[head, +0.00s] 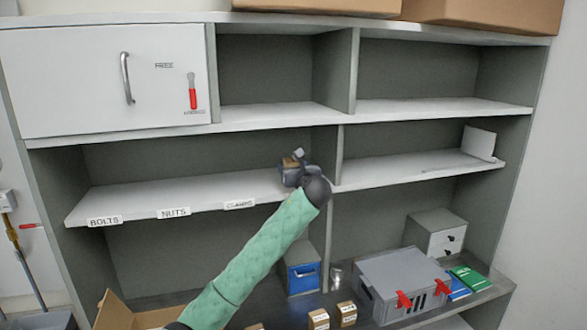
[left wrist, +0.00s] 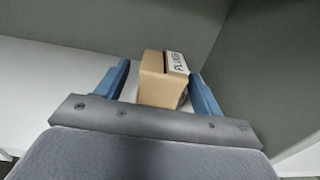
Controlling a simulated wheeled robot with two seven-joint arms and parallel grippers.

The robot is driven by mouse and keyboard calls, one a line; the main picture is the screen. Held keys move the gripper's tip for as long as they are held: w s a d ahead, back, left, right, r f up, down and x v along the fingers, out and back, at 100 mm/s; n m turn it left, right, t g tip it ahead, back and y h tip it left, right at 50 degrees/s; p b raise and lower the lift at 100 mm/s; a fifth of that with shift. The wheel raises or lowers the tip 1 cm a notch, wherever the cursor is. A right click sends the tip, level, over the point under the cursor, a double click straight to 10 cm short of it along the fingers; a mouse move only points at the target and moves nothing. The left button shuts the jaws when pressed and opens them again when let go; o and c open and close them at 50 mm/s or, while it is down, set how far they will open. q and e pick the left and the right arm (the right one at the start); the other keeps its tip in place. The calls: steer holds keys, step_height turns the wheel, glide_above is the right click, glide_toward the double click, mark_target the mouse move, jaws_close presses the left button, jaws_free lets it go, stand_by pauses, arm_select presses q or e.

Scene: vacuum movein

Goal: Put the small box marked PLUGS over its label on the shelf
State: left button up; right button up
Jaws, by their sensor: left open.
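The small brown box marked PLUGS (left wrist: 155,82) stands between the two blue fingers of my left gripper (left wrist: 162,78) in the left wrist view. The fingers are open, with a gap visible on the left of the box. In the head view the box (head: 290,161) shows small at the right end of the middle left shelf (head: 190,188), partly hidden by my gripper (head: 296,164). Labels BOLTS (head: 105,221), NUTS (head: 174,212) and a third, hard to read (head: 239,204), line the shelf edge. No PLUGS label shows; my arm covers the edge further right. My right gripper is out of view.
An upright divider (head: 336,158) stands just right of my gripper. Below are a blue-fronted bin (head: 303,277), a grey case with red latches (head: 397,280) and small brown boxes (head: 347,313). An open carton (head: 118,312) is at the lower left. The shelf's left part is clear.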

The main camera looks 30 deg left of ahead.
arm_select(q)
steer(key=shift+r, duration=0.1)
steer(key=shift+s+d, duration=0.1)
steer(key=shift+d, duration=0.1)
steer(key=b+v, duration=0.5)
steer(key=v, duration=0.6)
steer(key=shift+s+d, duration=0.2)
steer(key=shift+s, duration=0.05)
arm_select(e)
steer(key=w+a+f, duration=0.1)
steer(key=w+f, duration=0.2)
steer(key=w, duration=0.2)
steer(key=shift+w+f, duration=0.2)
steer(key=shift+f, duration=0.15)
